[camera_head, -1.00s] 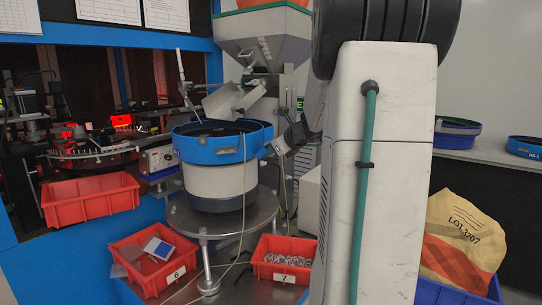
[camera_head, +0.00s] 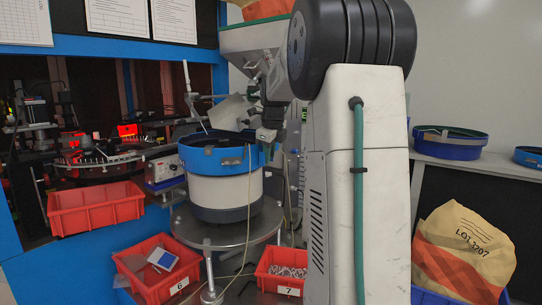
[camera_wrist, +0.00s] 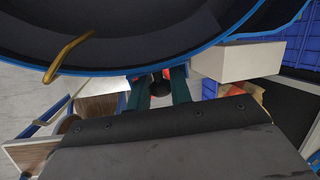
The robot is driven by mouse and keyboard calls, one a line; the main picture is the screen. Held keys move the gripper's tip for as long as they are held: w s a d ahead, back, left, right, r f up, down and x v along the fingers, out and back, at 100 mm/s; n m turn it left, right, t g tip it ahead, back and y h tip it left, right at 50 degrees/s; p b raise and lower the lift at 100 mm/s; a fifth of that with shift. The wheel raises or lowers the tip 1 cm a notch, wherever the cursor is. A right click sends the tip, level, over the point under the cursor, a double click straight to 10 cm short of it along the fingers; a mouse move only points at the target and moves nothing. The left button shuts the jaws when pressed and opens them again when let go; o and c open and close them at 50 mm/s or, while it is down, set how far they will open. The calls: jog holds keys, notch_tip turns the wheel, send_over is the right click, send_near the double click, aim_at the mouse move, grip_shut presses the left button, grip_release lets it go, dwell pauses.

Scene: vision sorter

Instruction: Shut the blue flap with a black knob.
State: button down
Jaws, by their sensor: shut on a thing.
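My gripper (camera_head: 266,136) is at the right rim of the blue-topped feeder bowl (camera_head: 215,158) in the head view. In the wrist view, my gripper's two teal fingers (camera_wrist: 160,90) are shut on the black knob (camera_wrist: 160,88), just below the bowl's blue edge. The blue flap is hard to tell apart from the blue rim, and my gripper and arm hide part of that area. How far open the flap stands cannot be told.
The bowl stands on a round metal table (camera_head: 228,236). A grey hopper (camera_head: 256,38) hangs above. Red bins stand at left (camera_head: 95,207) and below, numbered 6 (camera_head: 150,285) and 7 (camera_head: 285,288). A thin cable hangs in front of the bowl. A paper sack (camera_head: 463,255) stands at right.

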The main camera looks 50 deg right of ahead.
dwell(0.4)
jog(key=shift+w, duration=0.1)
jog(key=c, duration=1.3)
grip_release()
jog(key=v, duration=0.7)
jog(key=shift+a+r, duration=0.15)
jog(key=shift+r, duration=0.25)
